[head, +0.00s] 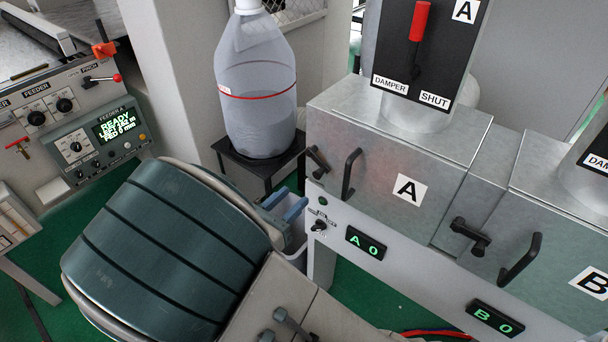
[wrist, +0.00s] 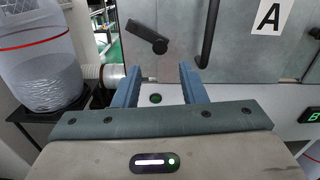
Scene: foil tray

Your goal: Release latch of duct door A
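Duct door A (head: 400,215) is a grey metal door with an "A" label; it looks closed. Its black latch (head: 317,161) sits left of the black pull handle (head: 351,174). In the wrist view the latch (wrist: 147,37) is tilted, running from upper left to a round knob at lower right, and the handle (wrist: 208,35) hangs vertically. My gripper (head: 291,207) is open and empty, below and left of the latch in the head view. In the wrist view its blue fingers (wrist: 160,80) stand apart below the latch, not touching it.
A large water jug (head: 256,100) stands on a black stand left of the door. Door B's latch (head: 470,236) and handle (head: 520,259) are to the right. A damper lever (head: 419,22) is above. An "A 0" display (head: 366,243) and small switch (head: 319,226) are below.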

